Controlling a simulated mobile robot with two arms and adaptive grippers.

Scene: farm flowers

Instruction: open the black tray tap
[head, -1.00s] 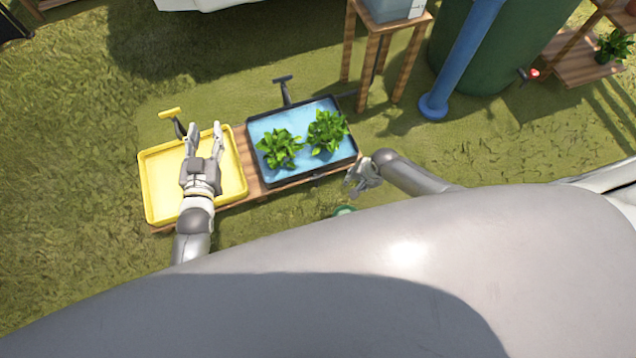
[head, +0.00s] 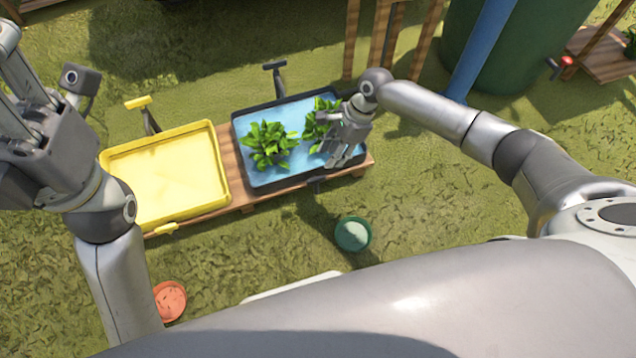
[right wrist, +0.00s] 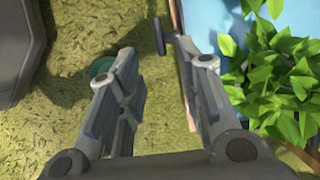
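The black tray (head: 240,150) holds blue water and two leafy plants (head: 265,145). A small dark tap (head: 316,184) sticks out of its front side; in the right wrist view a dark bar-shaped handle (right wrist: 160,37) shows beside the tray's edge, between and beyond my fingertips. A dark T-shaped post (head: 275,75) stands behind the tray. My right gripper (head: 341,160) is above the tray's right front part, partly covering the right plant. Its fingers (right wrist: 157,58) are apart and empty. My left gripper (head: 45,58) is raised at the upper left, fingers spread, empty.
A yellow tray (head: 218,165) stands left of the black one on a wooden bench (head: 235,175). A green pot (head: 352,233) and an orange pot (head: 170,301) are on the grass in front. A wooden stand, a blue pipe (head: 483,50) and a green tank (head: 535,50) stand at the back right.

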